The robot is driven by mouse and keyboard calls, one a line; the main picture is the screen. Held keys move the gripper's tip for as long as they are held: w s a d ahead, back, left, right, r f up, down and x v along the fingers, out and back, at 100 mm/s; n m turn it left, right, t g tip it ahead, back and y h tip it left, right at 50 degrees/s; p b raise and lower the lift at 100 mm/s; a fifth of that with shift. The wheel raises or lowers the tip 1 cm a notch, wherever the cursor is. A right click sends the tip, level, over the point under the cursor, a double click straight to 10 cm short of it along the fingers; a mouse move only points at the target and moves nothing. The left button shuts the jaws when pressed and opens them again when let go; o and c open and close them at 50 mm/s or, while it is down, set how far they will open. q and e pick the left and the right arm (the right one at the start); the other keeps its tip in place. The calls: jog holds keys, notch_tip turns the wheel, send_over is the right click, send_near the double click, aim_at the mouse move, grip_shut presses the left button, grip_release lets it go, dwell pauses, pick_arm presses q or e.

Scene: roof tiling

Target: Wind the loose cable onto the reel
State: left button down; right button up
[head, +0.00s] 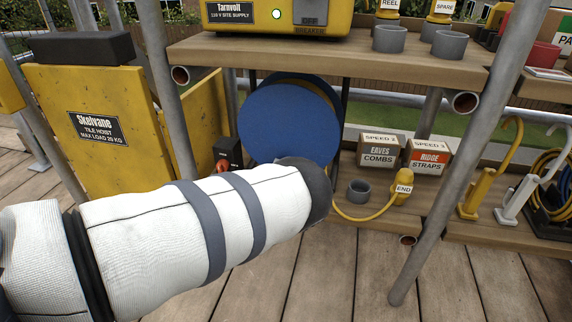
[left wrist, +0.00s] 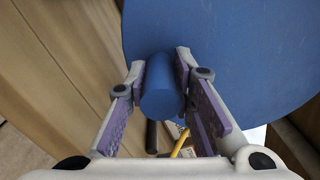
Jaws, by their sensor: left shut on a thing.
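The blue reel (head: 288,118) stands under the shelf in the head view. Its blue disc (left wrist: 240,50) fills the upper right of the left wrist view. My left gripper (left wrist: 168,72) is shut on the reel's blue handle (left wrist: 161,98), with one finger on each side. In the head view my left arm's white sleeve hides that gripper and the lower reel. The yellow cable (head: 352,216) comes out from behind the arm, runs along the lower shelf and ends at a yellow plug (head: 403,188) tagged END. A bit of cable (left wrist: 182,145) shows below the handle. My right gripper is not in view.
Boxes of eaves combs (head: 373,148) and ridge straps (head: 430,154) stand behind the plug. A metal pole (head: 460,160) slants across the right. The yellow tile hoist (head: 110,140) is at left, with a yellow supply unit (head: 275,18) above.

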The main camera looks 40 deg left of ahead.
pick_arm(q)
jog(key=shift+s+a+r+m, duration=0.1)
jog(key=shift+s+a+m, duration=0.25)
jog(key=shift+a+m, duration=0.35)
jog(key=shift+d, duration=0.1)
jog(key=c, duration=1.4)
grip_release()
jog(key=shift+o, duration=0.2)
jog(key=shift+r, duration=0.1)
jog(key=v, duration=1.2)
